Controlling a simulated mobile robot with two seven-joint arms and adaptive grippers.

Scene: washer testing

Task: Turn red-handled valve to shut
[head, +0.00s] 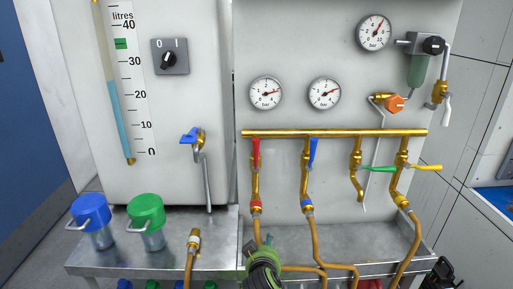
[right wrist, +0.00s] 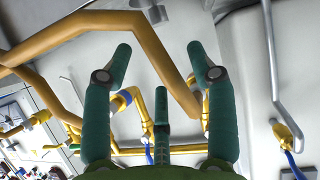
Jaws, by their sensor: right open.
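The red-handled valve (head: 256,152) hangs from the left end of the horizontal brass pipe (head: 335,133) in the head view. Its red lever is upright, in line with its own pipe. My right gripper (head: 262,255) is at the bottom of the head view, below that valve and apart from its lever. In the right wrist view my right gripper (right wrist: 158,56) has its green fingers spread, with nothing held between them. The red lever cannot be made out there; a finger covers part of the brass pipework. My left gripper is not in view.
To the right hang valves with a blue lever (head: 313,152), upright, and green (head: 378,168) and yellow (head: 427,167) levers, sideways. Brass-coloured hoses (head: 318,245) run below. Blue-capped (head: 91,213) and green-capped (head: 146,210) vessels stand on the left bench.

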